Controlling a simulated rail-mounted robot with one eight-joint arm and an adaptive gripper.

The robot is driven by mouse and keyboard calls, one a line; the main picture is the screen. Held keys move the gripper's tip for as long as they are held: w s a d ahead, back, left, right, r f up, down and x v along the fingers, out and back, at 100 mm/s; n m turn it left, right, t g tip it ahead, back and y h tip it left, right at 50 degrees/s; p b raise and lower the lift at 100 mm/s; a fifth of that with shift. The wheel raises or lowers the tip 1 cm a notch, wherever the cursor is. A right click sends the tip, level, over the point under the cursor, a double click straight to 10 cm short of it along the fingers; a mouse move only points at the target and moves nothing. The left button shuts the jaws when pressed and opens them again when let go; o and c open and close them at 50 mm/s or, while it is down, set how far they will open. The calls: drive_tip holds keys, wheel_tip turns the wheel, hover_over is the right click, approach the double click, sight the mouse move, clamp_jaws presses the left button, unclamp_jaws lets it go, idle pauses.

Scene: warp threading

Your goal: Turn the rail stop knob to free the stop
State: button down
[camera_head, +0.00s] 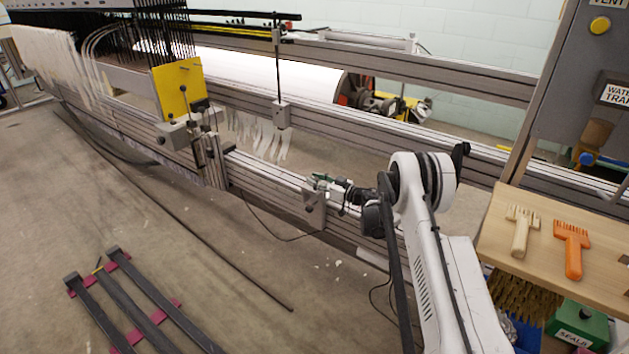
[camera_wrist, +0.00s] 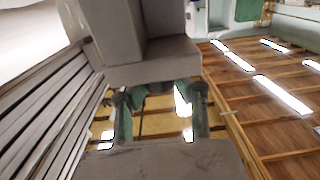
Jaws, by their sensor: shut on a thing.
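The rail stop is a grey block (camera_head: 313,208) on the long metal rail (camera_head: 265,175), near the middle of the head view. My gripper (camera_head: 323,184) reaches it from the right and its fingers are at the top of the block. In the wrist view, a large grey block (camera_wrist: 150,65) stands just beyond the fingertips of my gripper (camera_wrist: 158,98). The two fingers have green parts and stand apart, shut on the knob. The knob itself is hidden or too small to make out, so its turn cannot be read.
A second rail runs behind. A yellow plate (camera_head: 180,90) and clamp parts stand on the rail at left. Orange (camera_head: 572,248) and cream (camera_head: 522,230) combs lie on the wooden shelf (camera_head: 545,215) at right.

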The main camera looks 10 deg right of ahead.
drive_tip(key=shift+n+g+y, duration=1.2)
drive_tip(key=shift+g, duration=0.3)
drive_tip(key=c, duration=1.4)
unclamp_jaws()
drive_tip(key=shift+o, duration=0.2)
drive_tip(key=v, duration=1.2)
drive_tip(key=shift+w, duration=0.15)
